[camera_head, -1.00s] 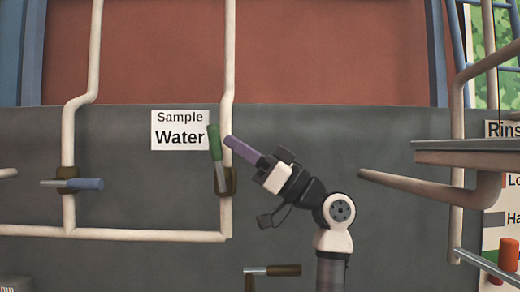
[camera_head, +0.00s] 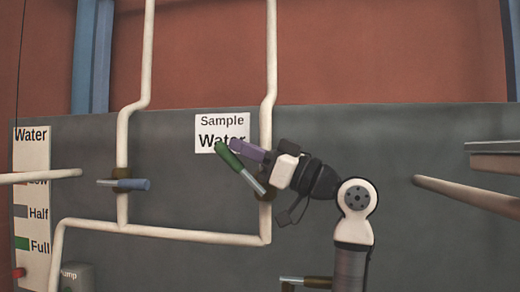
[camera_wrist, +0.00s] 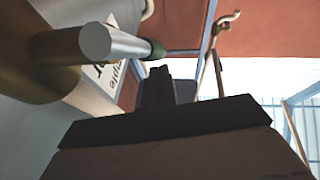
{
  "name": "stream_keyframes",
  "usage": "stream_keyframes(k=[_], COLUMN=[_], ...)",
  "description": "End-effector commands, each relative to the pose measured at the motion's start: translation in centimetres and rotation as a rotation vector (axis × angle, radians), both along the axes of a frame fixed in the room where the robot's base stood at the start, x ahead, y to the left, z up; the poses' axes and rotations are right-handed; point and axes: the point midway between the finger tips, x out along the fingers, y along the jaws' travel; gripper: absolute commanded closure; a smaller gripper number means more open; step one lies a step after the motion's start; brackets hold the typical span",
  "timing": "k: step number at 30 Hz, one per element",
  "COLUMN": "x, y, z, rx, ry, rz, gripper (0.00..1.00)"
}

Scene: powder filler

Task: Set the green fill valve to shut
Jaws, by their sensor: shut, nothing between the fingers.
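The green-handled fill valve (camera_head: 229,156) sits on the right vertical white pipe, below the "Sample Water" sign. Its lever points up and left, slanted about midway between along the pipe and across it. My gripper (camera_head: 236,146) has its purple fingers shut and empty, just above and right of the green grip; I cannot tell if they touch it. In the wrist view the silver lever (camera_wrist: 97,42) and its green end (camera_wrist: 157,49) lie beyond and left of the dark shut fingers (camera_wrist: 157,88). My gripper partly hides the brown valve body (camera_head: 266,194) in the head view.
A blue-handled valve (camera_head: 133,184) is on the left pipe, its lever across the pipe. A brown-handled valve (camera_head: 306,282) shows at the bottom. A pipe end (camera_head: 440,186) juts in from the right.

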Motion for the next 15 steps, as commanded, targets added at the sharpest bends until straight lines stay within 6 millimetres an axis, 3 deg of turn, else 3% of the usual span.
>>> stream_keyframes(k=[15], x=[0.9], y=[2.9], z=[-1.9], rx=[-0.129], ry=[0.038], rz=[0.002], gripper=[1.00])
